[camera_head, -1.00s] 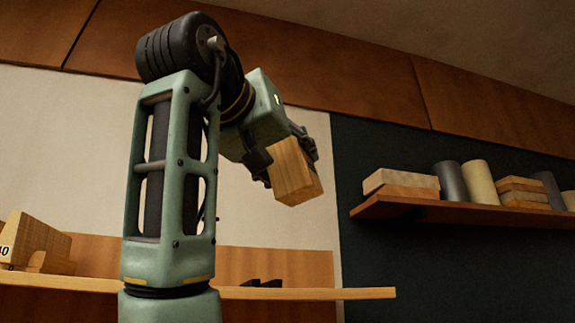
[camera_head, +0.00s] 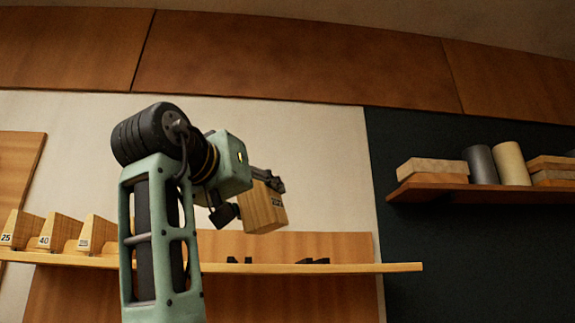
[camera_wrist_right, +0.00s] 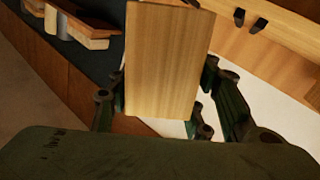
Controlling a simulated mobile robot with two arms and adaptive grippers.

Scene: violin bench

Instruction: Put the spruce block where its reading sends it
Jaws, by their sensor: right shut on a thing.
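The spruce block (camera_head: 262,208) is a pale wooden block with straight grain. My right gripper (camera_head: 250,200) is shut on it and holds it in the air, in front of the pale wall and above the long shelf. A small dark mark shows near the block's top right edge, too small to read. In the right wrist view the block (camera_wrist_right: 168,62) fills the middle, between the dark fingers (camera_wrist_right: 160,100). Numbered wooden holders stand at the left of the shelf: 25 (camera_head: 14,230), 40 (camera_head: 50,233) and a third (camera_head: 90,235) with a blurred label. My left gripper is not in view.
The long wooden shelf (camera_head: 375,268) carries several small dark pieces (camera_head: 312,261) right of my arm. A wall shelf (camera_head: 430,190) at the right holds wooden blocks (camera_head: 432,171), a grey cylinder (camera_head: 480,164) and a cream cylinder (camera_head: 510,163). The air around the held block is clear.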

